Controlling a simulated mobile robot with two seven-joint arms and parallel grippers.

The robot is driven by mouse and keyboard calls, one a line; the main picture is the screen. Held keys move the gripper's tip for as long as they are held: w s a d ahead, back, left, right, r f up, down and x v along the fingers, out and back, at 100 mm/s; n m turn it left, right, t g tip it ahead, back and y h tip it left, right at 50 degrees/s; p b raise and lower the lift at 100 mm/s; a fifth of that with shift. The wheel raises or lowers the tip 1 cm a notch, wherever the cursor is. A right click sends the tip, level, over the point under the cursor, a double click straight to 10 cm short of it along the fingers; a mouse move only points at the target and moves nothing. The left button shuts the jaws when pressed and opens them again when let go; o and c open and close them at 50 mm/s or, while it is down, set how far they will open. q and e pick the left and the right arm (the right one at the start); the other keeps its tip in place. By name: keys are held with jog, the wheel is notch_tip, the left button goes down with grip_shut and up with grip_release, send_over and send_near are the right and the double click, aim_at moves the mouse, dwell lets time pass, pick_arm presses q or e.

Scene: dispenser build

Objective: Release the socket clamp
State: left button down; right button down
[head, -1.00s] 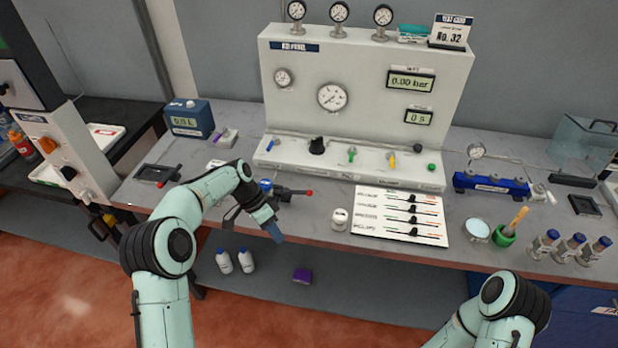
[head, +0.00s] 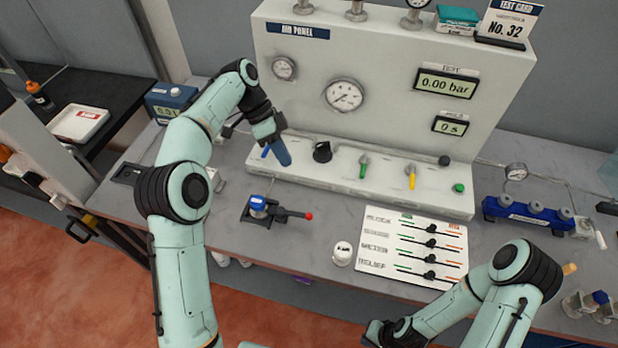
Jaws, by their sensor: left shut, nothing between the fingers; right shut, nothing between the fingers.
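A small black clamp fixture (head: 290,214) with a blue-topped part (head: 258,204) in it sits near the table's front edge, left of centre. Its dark lever points right and ends in a red tip; I cannot tell whether it is locked. My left gripper (head: 283,153) is shut and empty, with its blue fingers pointing down. It appears above and behind the fixture, in front of the panel's left end, apart from the fixture. My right gripper (head: 376,332) is shut and empty at the bottom edge, low and partly cut off.
The air panel (head: 290,100) stands at the back with gauges and coloured valves along its base. A white card with sliders (head: 385,262) and a white jar (head: 342,253) lie right of the fixture. A blue manifold (head: 520,212) is further right. My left arm hides part of the table's left.

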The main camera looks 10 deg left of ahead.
aim_at(289, 213)
pick_arm(q)
jog(key=shift+r, duration=0.2)
jog(key=shift+s, duration=0.15)
pick_arm(e)
jog(key=shift+s, duration=0.1)
